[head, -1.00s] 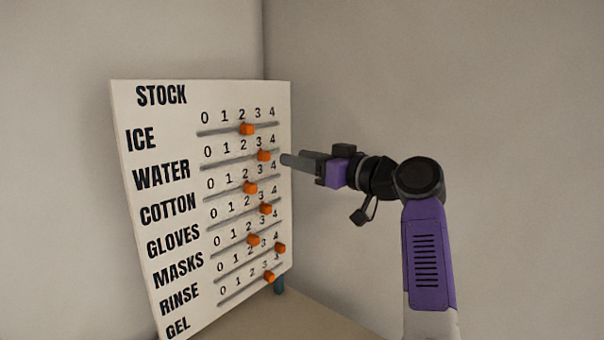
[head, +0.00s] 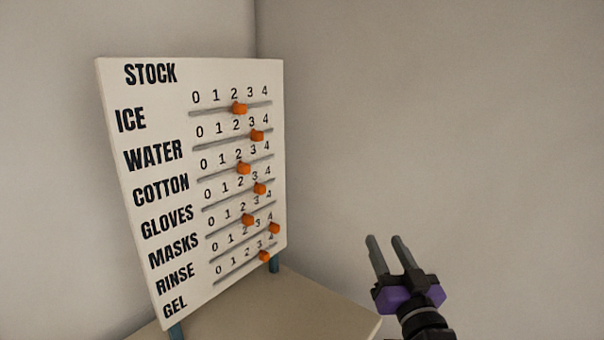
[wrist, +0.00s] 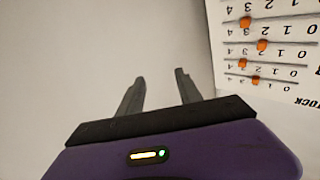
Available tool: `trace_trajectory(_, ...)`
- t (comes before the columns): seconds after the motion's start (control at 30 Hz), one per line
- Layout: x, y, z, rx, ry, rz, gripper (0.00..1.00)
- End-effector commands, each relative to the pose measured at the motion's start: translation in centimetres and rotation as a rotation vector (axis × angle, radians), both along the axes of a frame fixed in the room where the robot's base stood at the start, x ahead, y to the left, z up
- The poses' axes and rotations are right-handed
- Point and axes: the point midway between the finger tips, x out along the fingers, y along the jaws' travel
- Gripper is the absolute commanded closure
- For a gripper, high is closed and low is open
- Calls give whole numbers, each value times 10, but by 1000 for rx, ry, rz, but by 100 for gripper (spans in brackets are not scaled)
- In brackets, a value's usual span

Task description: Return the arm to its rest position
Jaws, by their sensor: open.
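My gripper (head: 388,256) is at the lower right of the head view, to the right of the stock board and apart from it. Its two grey fingers stand apart with nothing between them. In the wrist view the gripper (wrist: 158,92) also shows open and empty against a plain wall. Most of my arm is below the head picture's edge.
The white stock board (head: 150,200) stands tilted on a beige table (head: 310,310), with orange sliders on its several numbered rows. It also shows upside down in the wrist view (wrist: 235,60). Plain walls stand behind. The space around my gripper is clear.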

Motion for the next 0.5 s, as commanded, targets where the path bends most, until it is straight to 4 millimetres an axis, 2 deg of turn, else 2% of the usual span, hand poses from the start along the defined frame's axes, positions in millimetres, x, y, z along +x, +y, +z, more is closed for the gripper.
trace_trajectory(0.03,-19,-6,-18,-7,7,-17,58)
trace_trajectory(0.2,-80,-21,-59,-31,8,-67,58)
trace_trajectory(0.5,-196,-35,-107,-78,31,-113,58)
